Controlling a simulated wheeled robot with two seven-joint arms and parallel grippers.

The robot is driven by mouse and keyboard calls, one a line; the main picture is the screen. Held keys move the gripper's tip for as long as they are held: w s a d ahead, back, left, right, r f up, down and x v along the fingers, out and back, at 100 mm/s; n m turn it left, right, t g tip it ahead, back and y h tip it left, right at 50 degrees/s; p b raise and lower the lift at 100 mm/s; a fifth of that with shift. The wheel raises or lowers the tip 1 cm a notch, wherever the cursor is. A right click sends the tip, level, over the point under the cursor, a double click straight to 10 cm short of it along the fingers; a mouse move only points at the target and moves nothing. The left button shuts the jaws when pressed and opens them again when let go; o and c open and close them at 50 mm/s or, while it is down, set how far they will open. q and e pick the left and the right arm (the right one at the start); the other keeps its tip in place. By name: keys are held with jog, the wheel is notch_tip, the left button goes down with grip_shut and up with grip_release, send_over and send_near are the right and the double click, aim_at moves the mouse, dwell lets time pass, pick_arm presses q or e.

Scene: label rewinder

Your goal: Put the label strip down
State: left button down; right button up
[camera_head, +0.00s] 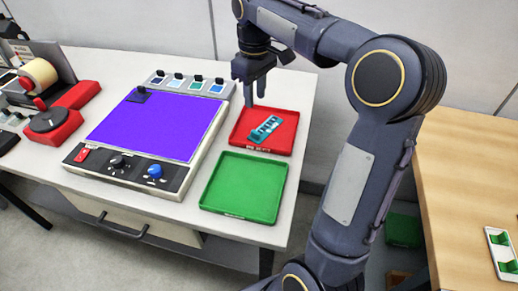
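A blue and white label strip (264,129) lies in the red tray (283,143) on the white table. My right gripper (253,100) points down just above the tray's back left part, behind the strip. Its fingers look apart, with nothing seen between them, and they do not appear to touch the strip. My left gripper is not in view.
A green tray (243,187) sits empty in front of the red tray. A device with a purple screen (150,125) and knobs stands left of the trays. A red rewinder (52,120) with a label roll (38,76) is at far left. A wooden table (470,165) stands at right.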

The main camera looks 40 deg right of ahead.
jog(key=s+a+f+m+t+y, duration=0.1)
jog(key=s+a+f+t, duration=0.1)
jog(key=s, duration=0.5)
jog(key=s+a+f+m+t+y, duration=0.1)
jog(key=s+a+f+m, duration=0.1)
jog(key=s+a+f, duration=0.2)
jog(key=s+a+f+m+t+y, duration=0.1)
jog(key=s+a+f+m+t, duration=0.1)
jog(key=s+a, duration=0.6)
jog(key=shift+s+a+f+t+y, duration=0.15)
jog(key=shift+s+f+y, duration=0.1)
jog(key=shift+s, duration=0.45)
jog(key=shift+s+f+t+y, duration=0.15)
jog(key=shift+s+f, duration=0.05)
jog(key=shift+s, duration=0.45)
jog(key=shift+r+p, duration=0.8)
jog(key=shift+f, duration=0.2)
